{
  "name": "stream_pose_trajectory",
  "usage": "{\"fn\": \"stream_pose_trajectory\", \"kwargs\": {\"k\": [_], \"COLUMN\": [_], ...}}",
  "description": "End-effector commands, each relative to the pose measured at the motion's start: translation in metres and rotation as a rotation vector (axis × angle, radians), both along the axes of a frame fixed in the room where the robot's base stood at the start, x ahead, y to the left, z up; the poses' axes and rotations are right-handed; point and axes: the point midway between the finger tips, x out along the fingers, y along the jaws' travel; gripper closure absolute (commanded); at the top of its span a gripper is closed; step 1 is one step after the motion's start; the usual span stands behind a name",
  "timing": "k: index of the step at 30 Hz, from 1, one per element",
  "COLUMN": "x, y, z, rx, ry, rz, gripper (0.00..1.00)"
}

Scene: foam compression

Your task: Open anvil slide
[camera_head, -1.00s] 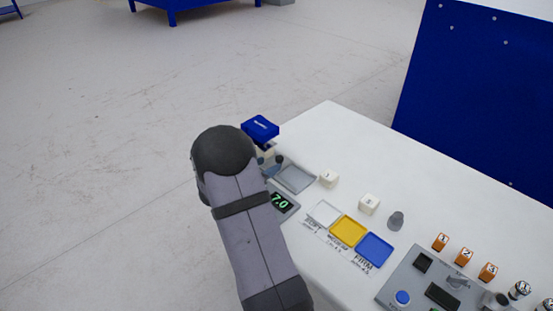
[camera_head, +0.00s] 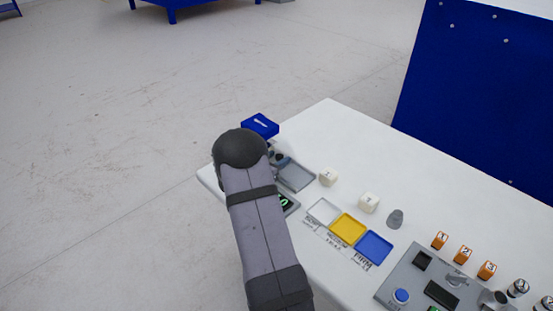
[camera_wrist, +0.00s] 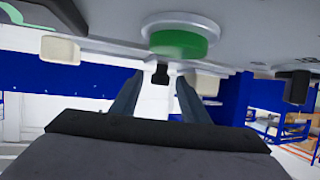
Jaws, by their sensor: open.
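The testing device with a blue top (camera_head: 260,125) stands at the table's left corner in the head view. My arm hides much of it, and I cannot make out the anvil slide there. In the wrist view, the two fingers of my gripper (camera_wrist: 158,92) are apart. A small dark knob (camera_wrist: 160,74) shows between the fingertips, below a pale bar. I cannot tell whether the fingers touch it. A round green pad (camera_wrist: 180,40) with a white rim shows just above. My gripper is mostly hidden in the head view.
Right of the device lie a grey tray (camera_head: 296,177), two white cubes (camera_head: 328,177) and a grey cone-like piece (camera_head: 395,219). White, yellow (camera_head: 347,228) and blue (camera_head: 374,247) trays line the front. A grey panel (camera_head: 412,279) and orange blocks (camera_head: 464,254) stand farther right.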

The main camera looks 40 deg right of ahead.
Motion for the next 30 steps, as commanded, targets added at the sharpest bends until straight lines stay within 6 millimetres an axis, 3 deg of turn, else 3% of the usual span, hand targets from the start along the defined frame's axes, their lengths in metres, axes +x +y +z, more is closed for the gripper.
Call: {"fn": "stream_pose_trajectory", "kwargs": {"k": [3, 8, 17, 30], "x": [0.000, 0.000, -0.012, -0.089], "y": [0.000, 0.000, 0.000, 0.000], "z": [0.000, 0.000, 0.000, 0.000], "rx": [0.000, 0.000, -0.001, -0.001], "ry": [0.000, 0.000, 0.004, 0.003], "rz": [0.000, 0.000, -0.002, -0.002], "gripper": [0.61, 0.99, 1.00, 1.00]}}
